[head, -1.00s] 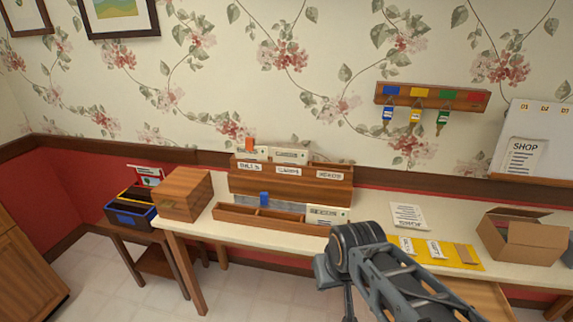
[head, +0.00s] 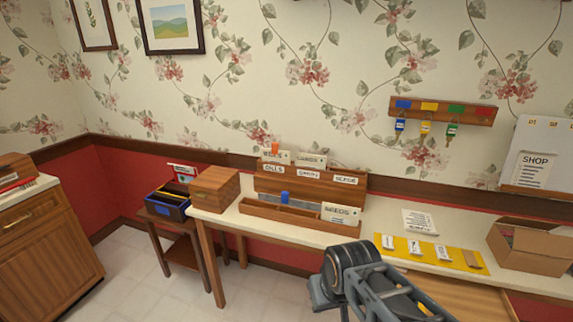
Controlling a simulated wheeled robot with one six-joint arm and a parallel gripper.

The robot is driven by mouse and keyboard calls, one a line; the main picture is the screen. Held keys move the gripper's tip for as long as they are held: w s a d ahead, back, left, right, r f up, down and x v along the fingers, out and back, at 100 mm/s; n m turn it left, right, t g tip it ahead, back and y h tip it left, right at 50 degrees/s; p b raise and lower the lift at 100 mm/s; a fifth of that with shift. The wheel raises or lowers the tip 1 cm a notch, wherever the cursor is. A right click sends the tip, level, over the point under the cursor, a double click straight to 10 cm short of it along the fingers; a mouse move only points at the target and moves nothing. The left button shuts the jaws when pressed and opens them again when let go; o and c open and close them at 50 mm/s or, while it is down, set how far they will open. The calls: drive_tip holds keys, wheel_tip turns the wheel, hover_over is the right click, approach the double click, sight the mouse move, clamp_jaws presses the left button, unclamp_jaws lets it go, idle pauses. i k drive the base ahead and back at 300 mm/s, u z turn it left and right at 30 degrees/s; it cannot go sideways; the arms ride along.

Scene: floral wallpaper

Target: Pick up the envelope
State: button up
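A white envelope (head: 340,214) with dark printing leans at the right end of the low front tray of a wooden desk organizer (head: 262,211). More white envelopes (head: 311,160) stand in the organizer's labelled back slots, one near an orange tab (head: 275,148). I cannot tell which of these the task means. Part of my dark arm shows at the bottom right, in front of the table. My gripper's fingertips do not show in this view.
The organizer stands on a cream table (head: 222,217) beside a wooden box (head: 215,188). To the right lie a paper (head: 420,222), a yellow mat (head: 437,252) with several items, and a cardboard box (head: 530,246). A dark file bin (head: 166,206) stands left; a key rack (head: 442,110) hangs above.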

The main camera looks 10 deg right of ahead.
sight(307, 160)
drive_tip(key=u, duration=0.25)
drive_tip(key=i, duration=0.85)
drive_tip(key=z, duration=0.2)
